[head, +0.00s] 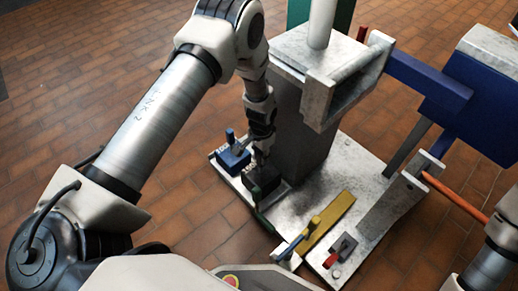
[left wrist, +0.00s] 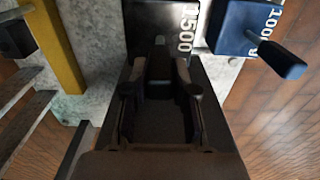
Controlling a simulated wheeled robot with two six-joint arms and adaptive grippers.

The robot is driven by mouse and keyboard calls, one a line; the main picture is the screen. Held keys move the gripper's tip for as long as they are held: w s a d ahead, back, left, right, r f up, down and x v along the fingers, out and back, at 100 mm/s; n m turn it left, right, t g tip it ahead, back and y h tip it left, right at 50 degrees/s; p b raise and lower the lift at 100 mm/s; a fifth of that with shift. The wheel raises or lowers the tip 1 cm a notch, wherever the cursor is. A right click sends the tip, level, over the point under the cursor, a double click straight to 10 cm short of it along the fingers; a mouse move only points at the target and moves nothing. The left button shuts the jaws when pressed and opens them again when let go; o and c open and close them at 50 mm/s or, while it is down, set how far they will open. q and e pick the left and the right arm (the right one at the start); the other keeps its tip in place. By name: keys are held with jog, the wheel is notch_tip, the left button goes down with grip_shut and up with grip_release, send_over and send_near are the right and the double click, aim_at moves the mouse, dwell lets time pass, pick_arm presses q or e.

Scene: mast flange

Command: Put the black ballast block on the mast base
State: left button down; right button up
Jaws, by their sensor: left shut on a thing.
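The black ballast block (head: 262,181), marked 1500, is at the left edge of the pale metal mast base (head: 372,160), beside the grey column. My left gripper (head: 262,153) points down over the block and is shut on its handle. In the left wrist view the block (left wrist: 150,22) is just ahead of the fingertips (left wrist: 160,62), which hide part of its handle. I cannot tell whether the block touches the base plate. My right gripper is out of view; only part of that arm shows at the right edge.
A blue block (head: 233,158) with an upright handle stands close behind the black one, and in the left wrist view (left wrist: 240,30) it is beside it. The grey column (head: 299,125) rises close to the right. A yellow bar (head: 328,222) and red-handled clamp (head: 339,252) are in front.

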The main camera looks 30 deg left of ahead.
aim_at(261, 170)
pick_arm(q)
notch_tip(261, 170, down, 4)
jog(key=shift+f+b, duration=0.1)
jog(key=shift+b, duration=0.8)
jog(key=shift+r, duration=0.2)
jog(key=c, duration=1.3)
grip_release()
jog(key=shift+f, duration=0.2)
jog(key=shift+c, duration=0.2)
jog(key=o, duration=0.4)
jog(key=shift+r, duration=0.1)
